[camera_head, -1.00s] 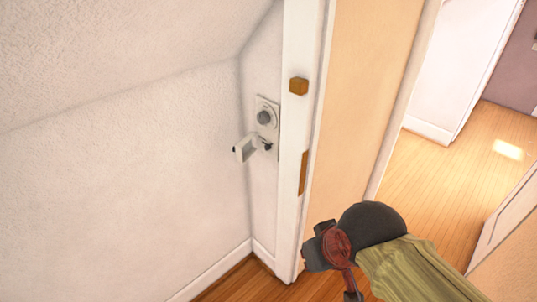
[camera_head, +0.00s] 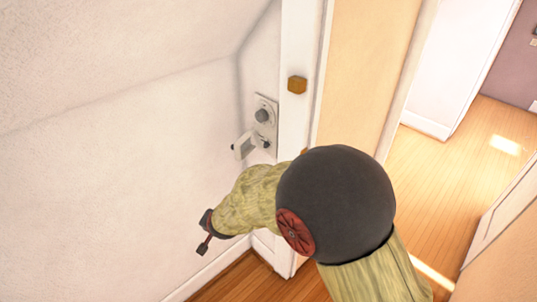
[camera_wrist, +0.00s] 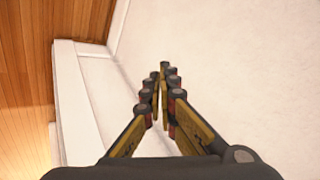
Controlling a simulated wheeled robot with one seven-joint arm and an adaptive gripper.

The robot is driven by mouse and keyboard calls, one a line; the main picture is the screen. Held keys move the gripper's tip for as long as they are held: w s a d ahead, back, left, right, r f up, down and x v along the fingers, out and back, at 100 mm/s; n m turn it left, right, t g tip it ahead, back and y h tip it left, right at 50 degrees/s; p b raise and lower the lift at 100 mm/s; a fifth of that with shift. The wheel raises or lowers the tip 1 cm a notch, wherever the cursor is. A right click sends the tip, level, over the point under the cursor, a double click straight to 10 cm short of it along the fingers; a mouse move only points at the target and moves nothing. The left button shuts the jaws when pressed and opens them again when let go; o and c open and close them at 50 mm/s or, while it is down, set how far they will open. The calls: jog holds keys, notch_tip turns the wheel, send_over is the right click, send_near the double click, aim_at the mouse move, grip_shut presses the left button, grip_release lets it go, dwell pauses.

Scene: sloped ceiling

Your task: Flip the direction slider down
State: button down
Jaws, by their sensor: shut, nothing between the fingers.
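A pale lock plate (camera_head: 265,118) is on the narrow white face by the door edge in the head view. It has a round grey knob (camera_head: 263,116) and, below that, a small dark-tipped part (camera_head: 265,143). A white block-like handle (camera_head: 243,146) juts out to the left. I cannot tell which part is the direction slider. My gripper (camera_wrist: 163,72) is shut and empty in the wrist view, with pale wall beyond its fingers. The dark and red end of my arm (camera_head: 206,233) is below and left of the plate, apart from it.
A brass-coloured latch piece (camera_head: 297,85) is on the white door edge, right of the plate. A rough white wall (camera_head: 110,170) fills the left side. Wood floor (camera_head: 455,170) is open at the right.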

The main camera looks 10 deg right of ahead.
aim_at(274, 149)
jog(key=w+d+f+m+t+h, duration=0.2)
jog(key=w+d+m+t+h, duration=0.35)
jog(key=w+d+m, duration=0.35)
jog(key=s+d+r+m+h, duration=0.1)
jog(key=d+r+m+h, duration=0.9)
jog(key=r, duration=0.3)
jog(key=shift+d+m, duration=0.15)
jog(key=shift+m, duration=0.35)
jog(key=b+x, duration=0.2)
jog(key=x, duration=0.8)
jog(key=shift+w+d+f+b, duration=0.15)
jog(key=shift+d+b, duration=0.1)
jog(key=shift+b, duration=0.15)
jog(key=shift+w+a+b, duration=0.45)
jog(key=shift+w+a, duration=0.8)
jog(key=shift+w, duration=0.35)
